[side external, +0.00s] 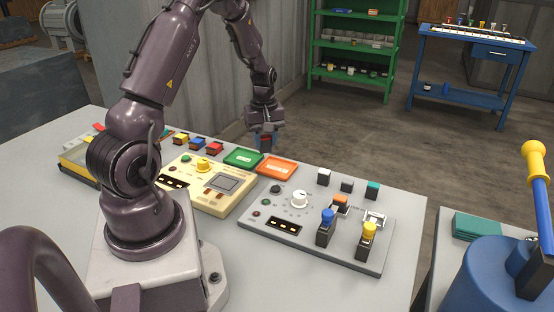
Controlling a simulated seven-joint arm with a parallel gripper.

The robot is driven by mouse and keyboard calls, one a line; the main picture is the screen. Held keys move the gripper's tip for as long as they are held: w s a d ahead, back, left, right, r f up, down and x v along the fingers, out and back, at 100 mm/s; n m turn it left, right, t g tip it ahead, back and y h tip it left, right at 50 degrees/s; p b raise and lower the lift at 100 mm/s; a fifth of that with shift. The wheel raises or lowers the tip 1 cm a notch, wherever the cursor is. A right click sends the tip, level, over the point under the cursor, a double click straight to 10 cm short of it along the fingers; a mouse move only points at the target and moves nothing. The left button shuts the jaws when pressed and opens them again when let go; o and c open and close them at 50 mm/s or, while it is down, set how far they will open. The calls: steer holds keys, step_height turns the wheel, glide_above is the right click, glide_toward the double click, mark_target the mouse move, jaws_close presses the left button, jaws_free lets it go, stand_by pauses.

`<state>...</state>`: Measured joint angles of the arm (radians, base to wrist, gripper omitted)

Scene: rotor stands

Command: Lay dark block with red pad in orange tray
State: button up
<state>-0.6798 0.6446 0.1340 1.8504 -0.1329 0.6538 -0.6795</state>
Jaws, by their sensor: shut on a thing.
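My gripper (265,136) hangs over the back part of the table in the side external view. It is shut on the dark block with red pad (266,142), which is small here and partly hidden by the fingers. The block is held up at the far side of the trays, close to the gap between them as seen here; its exact height is hard to tell. The orange tray (290,173) lies flat on the table, just in front and to the right of the gripper. A small pale label shows inside it.
A green tray (231,162) lies left of the orange one. A cream panel (233,207) and a grey panel (283,237) with upright levers stand in front. Several coloured blocks lie to the left (198,143), and others to the right (347,186).

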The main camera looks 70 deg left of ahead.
steer(key=w+a+f, duration=0.1)
steer(key=f, duration=0.1)
steer(key=w+a+f, duration=0.3)
steer(key=f, duration=0.1)
steer(key=shift+w+a+f, duration=0.2)
steer(key=shift+w+a, duration=0.1)
steer(key=shift+w, duration=0.05)
steer(key=shift+w+a+f, duration=0.15)
steer(key=shift+f, duration=1.6)
steer(key=shift+f, duration=0.1)
steer(key=o, duration=0.9)
